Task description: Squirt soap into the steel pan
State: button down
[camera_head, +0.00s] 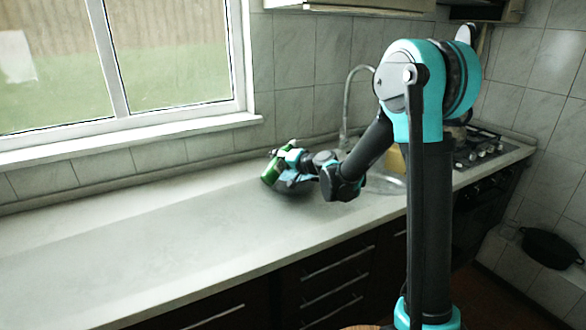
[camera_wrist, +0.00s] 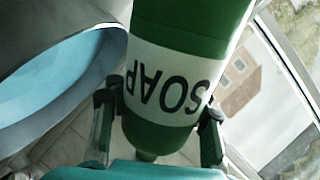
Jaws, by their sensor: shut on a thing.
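The green soap bottle (camera_head: 271,172) is tilted in my gripper (camera_head: 283,161), above the counter near the sink. In the wrist view the bottle (camera_wrist: 172,110) fills the middle, its white SOAP label upside down. The fingers of my gripper (camera_wrist: 160,108) are shut on its two sides. A dark, shallow pan (camera_head: 292,189) shows partly below my gripper in the head view, mostly hidden by it. In the wrist view a curved grey vessel with a pale blue inside (camera_wrist: 50,75), probably the pan, is left of the bottle. I cannot tell whether the bottle's nozzle is over it.
The pale counter (camera_head: 130,245) is bare to the left. The sink (camera_head: 385,184) and its tall tap (camera_head: 347,105) are to the right, partly behind my arm. A stove (camera_head: 480,148) stands beyond. The window (camera_head: 150,60) is behind. A black pot (camera_head: 552,248) is at the far right.

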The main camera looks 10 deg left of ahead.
jog(key=shift+s+a+f+m+p, duration=0.1)
jog(key=shift+s+f+m+p, duration=0.1)
jog(key=shift+m+p, duration=0.15)
dwell(0.9)
jog(key=shift+s+a+r+m+g+p, duration=0.15)
jog(key=shift+s+r+m+g+p, duration=0.1)
jog(key=shift+r+m+g+p, duration=0.4)
dwell(2.4)
jog(key=shift+s+a+m+y, duration=0.3)
jog(key=shift+s+m, duration=0.15)
jog(key=shift+m, duration=0.25)
dwell(3.0)
